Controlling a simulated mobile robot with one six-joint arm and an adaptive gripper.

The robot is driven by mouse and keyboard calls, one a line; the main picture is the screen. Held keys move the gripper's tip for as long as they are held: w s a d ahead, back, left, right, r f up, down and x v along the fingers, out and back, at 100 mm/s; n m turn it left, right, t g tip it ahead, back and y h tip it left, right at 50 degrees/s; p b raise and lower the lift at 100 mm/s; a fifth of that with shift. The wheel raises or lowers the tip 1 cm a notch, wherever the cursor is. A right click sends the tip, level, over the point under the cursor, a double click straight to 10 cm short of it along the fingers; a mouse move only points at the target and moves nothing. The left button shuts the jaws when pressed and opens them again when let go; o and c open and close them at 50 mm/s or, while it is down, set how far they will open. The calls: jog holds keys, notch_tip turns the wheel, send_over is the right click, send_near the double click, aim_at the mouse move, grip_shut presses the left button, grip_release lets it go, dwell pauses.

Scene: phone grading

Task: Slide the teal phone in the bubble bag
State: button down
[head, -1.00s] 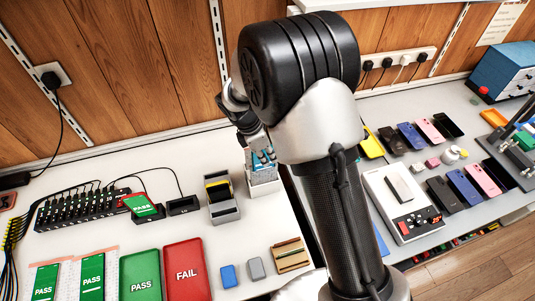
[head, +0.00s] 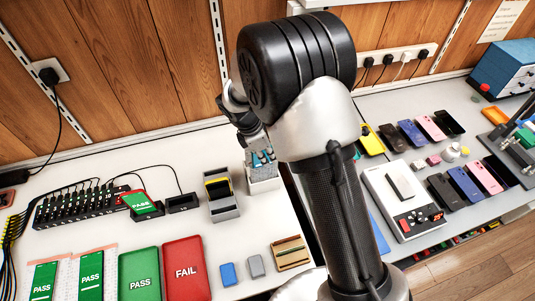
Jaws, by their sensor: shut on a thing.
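I cannot make out a teal phone anywhere in this view. Two clear bubble-textured bags (head: 71,268) lie flat at the lower left of the bench. Each has a green PASS screen on it or in it; I cannot tell which. My gripper is well to the right of the bags and farther back.
The green PASS tray (head: 140,291) and red FAIL tray (head: 186,291) lie right of the bags. A charging rack (head: 78,206) stands behind. A grey holder (head: 222,209) and a pale cup of teal-topped items (head: 262,180) stand near my arm. Several phones (head: 463,186) lie on the right bench.

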jog(key=c, duration=1.6)
grip_release()
jog(key=shift+r, duration=0.1)
jog(key=shift+r+p, duration=3.15)
jog(key=shift+r, duration=0.25)
